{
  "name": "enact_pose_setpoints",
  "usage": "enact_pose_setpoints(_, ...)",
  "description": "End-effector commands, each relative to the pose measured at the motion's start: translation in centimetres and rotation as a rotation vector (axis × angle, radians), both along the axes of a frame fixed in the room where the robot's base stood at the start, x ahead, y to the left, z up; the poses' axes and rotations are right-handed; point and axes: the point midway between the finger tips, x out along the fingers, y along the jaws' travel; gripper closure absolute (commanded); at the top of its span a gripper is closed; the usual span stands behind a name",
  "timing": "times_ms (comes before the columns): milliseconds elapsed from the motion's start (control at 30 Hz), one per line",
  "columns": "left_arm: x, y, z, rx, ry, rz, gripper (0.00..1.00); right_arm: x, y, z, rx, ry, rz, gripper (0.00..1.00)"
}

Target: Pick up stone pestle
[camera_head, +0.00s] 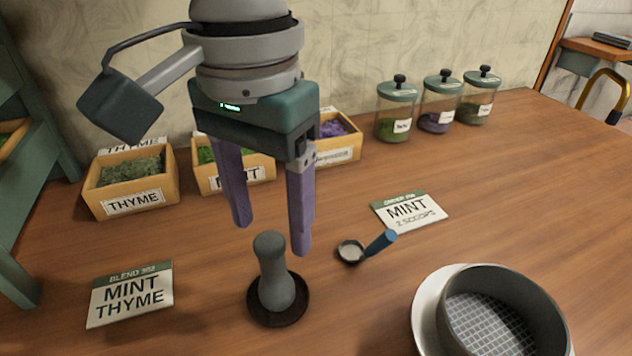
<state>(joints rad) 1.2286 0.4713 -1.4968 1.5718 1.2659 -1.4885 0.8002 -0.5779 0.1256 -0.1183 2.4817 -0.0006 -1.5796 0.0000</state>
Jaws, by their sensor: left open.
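The grey stone pestle (273,272) stands upright in a small dark round dish (260,316) on the wooden table, in the lower middle of the head view. My left gripper (273,236) points down just above and behind it, its two purple fingers spread apart with nothing between them. The fingertips look close to the height of the pestle's knob, one to each side in the picture. I cannot tell whether they touch it; a gap seems to show. My right gripper is not in view.
A small scoop with a blue handle (381,243) lies right of the pestle, near a mint card (408,211). A sieve (552,322) on a white plate stands lower right. A blend card (131,293) is left. Herb boxes (134,203) and lidded jars (396,91) line the back.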

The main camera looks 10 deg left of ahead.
Motion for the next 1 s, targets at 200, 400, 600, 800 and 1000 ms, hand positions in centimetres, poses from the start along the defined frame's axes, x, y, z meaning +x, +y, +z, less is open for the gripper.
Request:
enact_pose_setpoints(200, 0.1, 0.2, -3.6, 0.002, 0.003, -0.002, 0.32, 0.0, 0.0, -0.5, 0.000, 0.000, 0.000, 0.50)
enact_pose_setpoints(400, 0.1, 0.2, -4.8, 0.000, 0.001, -0.002, 0.32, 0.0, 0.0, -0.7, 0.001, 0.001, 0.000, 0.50)
enact_pose_setpoints(600, 0.1, 0.2, -4.8, 0.000, 0.001, -0.002, 0.35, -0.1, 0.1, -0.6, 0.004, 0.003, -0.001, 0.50)
enact_pose_setpoints(800, 0.1, 0.2, -4.8, 0.000, 0.001, -0.002, 0.58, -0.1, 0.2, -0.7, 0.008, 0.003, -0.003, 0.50)
enact_pose_setpoints(1000, 0.1, 0.2, -4.8, 0.000, 0.001, -0.002, 0.80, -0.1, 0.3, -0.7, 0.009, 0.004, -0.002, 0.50)
